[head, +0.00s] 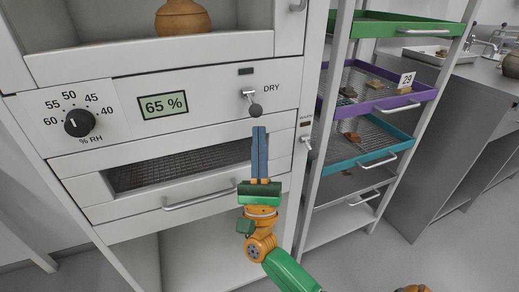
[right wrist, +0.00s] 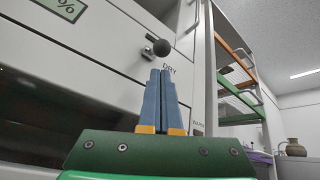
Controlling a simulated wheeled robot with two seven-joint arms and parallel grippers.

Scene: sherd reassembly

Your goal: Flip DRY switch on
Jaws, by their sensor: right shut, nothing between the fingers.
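The DRY switch (head: 255,110) is a short lever with a dark ball on its end, on the cabinet's control panel beside the printed word DRY. In the head view its ball hangs below the mount. A small dark window (head: 246,71) sits above it. In the right wrist view the switch ball (right wrist: 161,47) stands just beyond the fingertips. My right gripper (head: 259,129) is shut and empty, its blue fingers pointing up just below the ball. A small gap shows between them in both views. My left gripper is not in view.
The panel also has a % RH dial (head: 78,122) and a display (head: 163,105) reading 65 %. Below is a vented drawer with a bar handle (head: 200,199). A rack of coloured trays (head: 385,103) stands close on the right. A pot (head: 182,17) sits in the upper compartment.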

